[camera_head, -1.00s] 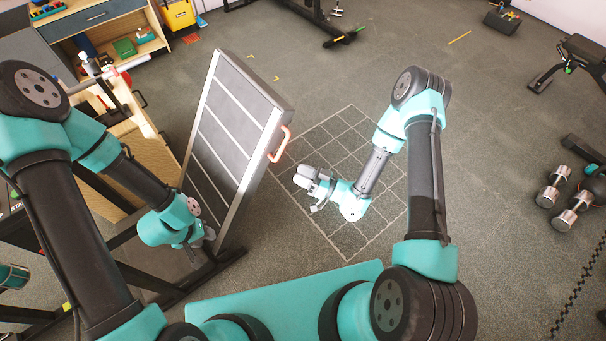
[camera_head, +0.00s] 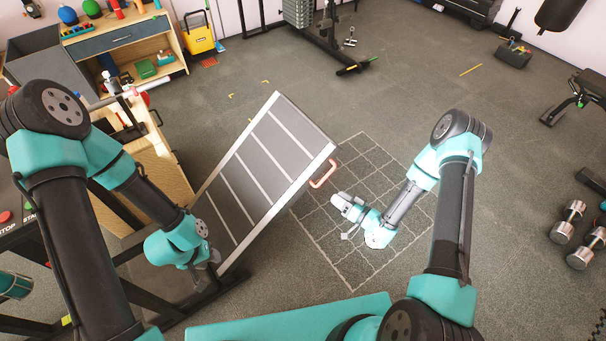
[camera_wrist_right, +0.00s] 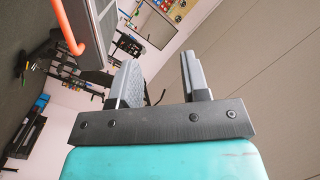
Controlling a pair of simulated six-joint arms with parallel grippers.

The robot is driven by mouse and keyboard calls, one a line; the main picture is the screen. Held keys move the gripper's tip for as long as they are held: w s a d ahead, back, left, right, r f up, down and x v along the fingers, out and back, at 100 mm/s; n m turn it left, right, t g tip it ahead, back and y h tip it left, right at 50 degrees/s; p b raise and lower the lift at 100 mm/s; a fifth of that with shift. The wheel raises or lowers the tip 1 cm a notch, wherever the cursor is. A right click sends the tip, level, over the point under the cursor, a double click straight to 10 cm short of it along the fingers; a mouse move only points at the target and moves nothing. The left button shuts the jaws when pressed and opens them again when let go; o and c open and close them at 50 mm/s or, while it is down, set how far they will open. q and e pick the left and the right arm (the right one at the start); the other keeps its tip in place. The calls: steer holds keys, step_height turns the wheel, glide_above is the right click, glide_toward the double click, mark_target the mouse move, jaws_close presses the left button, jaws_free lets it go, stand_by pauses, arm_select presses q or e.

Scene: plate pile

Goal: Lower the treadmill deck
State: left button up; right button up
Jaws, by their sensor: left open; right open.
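The treadmill deck (camera_head: 262,165) is a grey striped panel with a pale frame, tilted up at the left of the marked floor grid. Its orange handle (camera_head: 323,174) is on the edge facing right; the handle also shows at the top left of the right wrist view (camera_wrist_right: 68,28). My right gripper (camera_head: 338,203) is open and empty, just below the handle and apart from it; its two fingers (camera_wrist_right: 160,82) stand apart in the wrist view. My left gripper (camera_head: 208,272) is low by the deck's lower end; its fingers are partly hidden, and I cannot tell whether it touches the deck.
The floor grid (camera_head: 365,240) beneath the right arm is clear. A wooden workbench (camera_head: 125,50) stands at the upper left, with a yellow bucket (camera_head: 198,38) beside it. Dumbbells (camera_head: 580,245) lie at the right. The treadmill's dark frame (camera_head: 170,315) is at lower left.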

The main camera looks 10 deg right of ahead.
steer(key=x, duration=1.7)
steer(key=shift+a, duration=0.2)
steer(key=shift+w, duration=0.1)
jaws_close()
stand_by(0.9)
jaws_free()
stand_by(0.4)
